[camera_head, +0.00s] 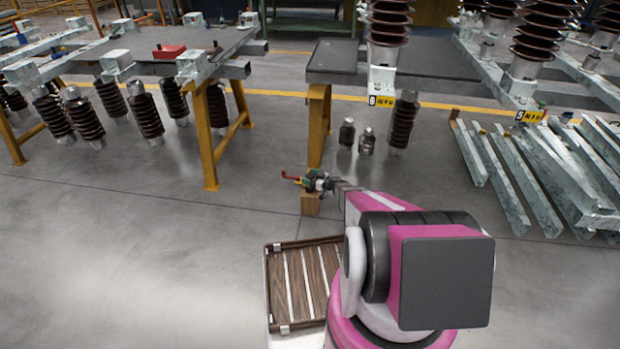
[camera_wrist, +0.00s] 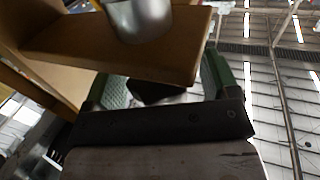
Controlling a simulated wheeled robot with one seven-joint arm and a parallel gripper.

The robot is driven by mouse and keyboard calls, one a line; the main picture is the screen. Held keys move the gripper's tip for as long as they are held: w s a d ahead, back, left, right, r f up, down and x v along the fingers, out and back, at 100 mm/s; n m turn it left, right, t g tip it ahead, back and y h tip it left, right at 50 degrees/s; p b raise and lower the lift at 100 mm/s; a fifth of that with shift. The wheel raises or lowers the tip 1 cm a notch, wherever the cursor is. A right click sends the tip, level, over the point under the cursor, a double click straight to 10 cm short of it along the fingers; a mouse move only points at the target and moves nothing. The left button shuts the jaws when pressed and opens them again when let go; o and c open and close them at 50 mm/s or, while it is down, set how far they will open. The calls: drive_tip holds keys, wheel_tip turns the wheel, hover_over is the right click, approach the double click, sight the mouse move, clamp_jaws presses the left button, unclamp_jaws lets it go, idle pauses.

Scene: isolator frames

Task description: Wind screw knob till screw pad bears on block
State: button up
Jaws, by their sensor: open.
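In the head view, a small wooden block (camera_head: 310,204) stands beyond the wooden-slatted tray, with a small clamp-like fitting with a red end (camera_head: 291,177) above it. My gripper (camera_head: 318,183) is beside that fitting, on its right. In the wrist view my gripper (camera_wrist: 165,78) is open, with a green-lined finger at left and at right. A dark piece (camera_wrist: 158,92), perhaps the screw knob, lies between the fingers; I cannot tell whether they touch it. A brown wooden piece (camera_wrist: 165,57) and a shiny metal cylinder (camera_wrist: 140,18) are just beyond. I cannot make out the screw pad or any gap.
A tray with wooden slats (camera_head: 308,279) lies left of my arm. Yellow-legged stands (camera_head: 208,140) carry metal beams and insulators behind. Metal beams (camera_head: 510,180) lie at right. The left floor is clear.

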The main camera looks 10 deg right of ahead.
drive_tip(key=shift+c, duration=0.3)
drive_tip(key=c, duration=0.9)
drive_tip(key=shift+o, duration=0.2)
drive_tip(key=m+t+h, duration=0.4)
drive_tip(key=h, duration=0.1)
drive_tip(key=shift+a+r, duration=0.1)
drive_tip(key=m+t+h, duration=0.1)
drive_tip(key=m+h, duration=0.2)
drive_tip(key=h, duration=0.1)
drive_tip(key=m+t+h, duration=0.1)
drive_tip(key=m+h, duration=0.2)
drive_tip(key=h, duration=0.2)
drive_tip(key=shift+m+t+h, duration=0.3)
drive_tip(key=m+g+h, duration=0.1)
drive_tip(key=m+h, duration=0.1)
drive_tip(key=h, duration=0.2)
drive_tip(key=m+g+h, duration=0.1)
drive_tip(key=m+h, duration=0.2)
drive_tip(key=shift+w+h, duration=0.2)
drive_tip(key=shift+h, duration=0.2)
drive_tip(key=m+g+h, duration=0.4)
drive_tip(key=h, duration=0.1)
drive_tip(key=shift+s+m+g+h, duration=0.1)
drive_tip(key=shift+m+g+h, duration=0.2)
drive_tip(key=shift+m, duration=0.1)
